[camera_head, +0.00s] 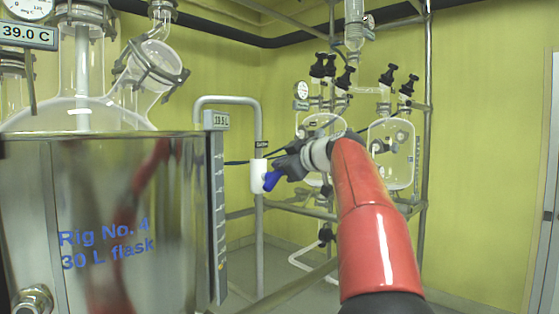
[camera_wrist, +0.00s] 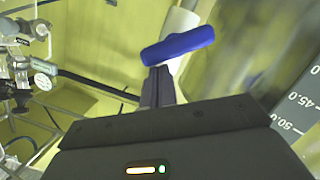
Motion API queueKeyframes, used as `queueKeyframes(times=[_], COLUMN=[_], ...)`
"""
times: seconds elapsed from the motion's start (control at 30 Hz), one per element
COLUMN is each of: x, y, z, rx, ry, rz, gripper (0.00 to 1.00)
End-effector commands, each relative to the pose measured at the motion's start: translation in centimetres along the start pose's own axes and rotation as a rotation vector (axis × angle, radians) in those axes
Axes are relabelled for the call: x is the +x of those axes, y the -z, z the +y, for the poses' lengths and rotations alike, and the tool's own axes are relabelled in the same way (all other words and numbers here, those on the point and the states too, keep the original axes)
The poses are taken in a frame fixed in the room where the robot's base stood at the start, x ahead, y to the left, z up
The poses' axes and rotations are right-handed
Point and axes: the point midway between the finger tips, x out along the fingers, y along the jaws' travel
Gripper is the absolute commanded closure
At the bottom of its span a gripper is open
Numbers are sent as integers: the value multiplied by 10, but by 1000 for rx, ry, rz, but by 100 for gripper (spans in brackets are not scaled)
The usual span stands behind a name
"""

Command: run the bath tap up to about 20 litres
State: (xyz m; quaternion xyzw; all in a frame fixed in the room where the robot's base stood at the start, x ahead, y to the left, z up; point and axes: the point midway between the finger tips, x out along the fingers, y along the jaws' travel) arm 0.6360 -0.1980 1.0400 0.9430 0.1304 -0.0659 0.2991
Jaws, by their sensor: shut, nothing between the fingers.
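The bath tap is a white valve body (camera_head: 258,176) on a grey pipe (camera_head: 258,225), with a blue handle (camera_head: 271,181). In the wrist view the blue handle (camera_wrist: 178,46) lies across the white body (camera_wrist: 180,20), slightly tilted. My gripper (camera_head: 278,165) is shut and empty beside the handle. In the wrist view the shut fingertips (camera_wrist: 158,72) are right up at the handle; I cannot tell whether they touch it. The small display (camera_head: 217,120) on the bath appears to read 19.9 L. The steel bath (camera_head: 130,200) stands at left.
A glass flask (camera_head: 80,113) sits in the bath, and a display (camera_head: 28,34) reads 39.0 C. A level scale (camera_head: 218,205) runs down the bath's side. A glassware rack (camera_head: 424,130) stands behind my arm. The yellow wall (camera_head: 480,110) at right is clear.

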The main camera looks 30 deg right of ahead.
Motion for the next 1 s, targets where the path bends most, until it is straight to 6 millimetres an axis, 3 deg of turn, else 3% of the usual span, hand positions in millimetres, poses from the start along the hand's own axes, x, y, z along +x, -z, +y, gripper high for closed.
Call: queueKeyframes(times=[0.5,1.0], x=[3,5], y=[-13,-20], z=[13,14], rx=[425,587], ry=[106,147], rz=[-3,-2], gripper=[100,100])
